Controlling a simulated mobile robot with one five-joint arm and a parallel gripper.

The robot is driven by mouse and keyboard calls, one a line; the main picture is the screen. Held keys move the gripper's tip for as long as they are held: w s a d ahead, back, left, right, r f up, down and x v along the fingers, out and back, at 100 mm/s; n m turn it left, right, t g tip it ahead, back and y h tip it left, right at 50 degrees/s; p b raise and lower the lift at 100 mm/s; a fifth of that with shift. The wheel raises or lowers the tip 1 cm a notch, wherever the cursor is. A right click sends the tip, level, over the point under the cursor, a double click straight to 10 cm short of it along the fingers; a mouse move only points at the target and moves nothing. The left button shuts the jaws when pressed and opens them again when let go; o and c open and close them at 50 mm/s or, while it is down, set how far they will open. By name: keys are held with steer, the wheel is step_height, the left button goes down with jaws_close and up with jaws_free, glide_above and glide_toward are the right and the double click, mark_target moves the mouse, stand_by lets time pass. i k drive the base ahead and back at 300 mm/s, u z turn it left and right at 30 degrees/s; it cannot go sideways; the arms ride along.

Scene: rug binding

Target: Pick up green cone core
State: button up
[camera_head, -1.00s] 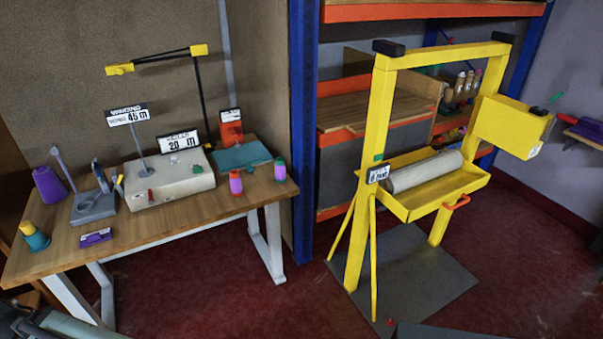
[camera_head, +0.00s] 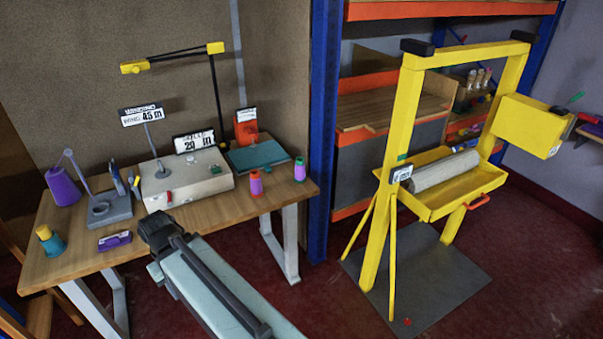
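Small pink cone spools stand upright at the right end of the wooden table (camera_head: 200,222). One spool (camera_head: 300,170) has a green core top, and the one left of it (camera_head: 255,184) has an orange top. A teal cone (camera_head: 52,243) with a yellow top stands at the table's left front. My gripper (camera_head: 157,228) is the dark end of my pale arm, by the table's front edge. It is left of both pink spools and apart from them. Its fingers are too unclear to tell open from shut.
A purple cone (camera_head: 62,187), a grey stand (camera_head: 108,208), a pale box (camera_head: 185,180) and a purple item (camera_head: 115,240) are on the table. A lamp (camera_head: 180,58) rises behind. A yellow frame (camera_head: 405,110) with a roll (camera_head: 445,170) stands right, before blue-posted shelving.

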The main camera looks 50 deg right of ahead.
mark_target(300, 178)
steer(key=z, duration=0.1)
steer(key=i, duration=1)
steer(key=u, duration=0.1)
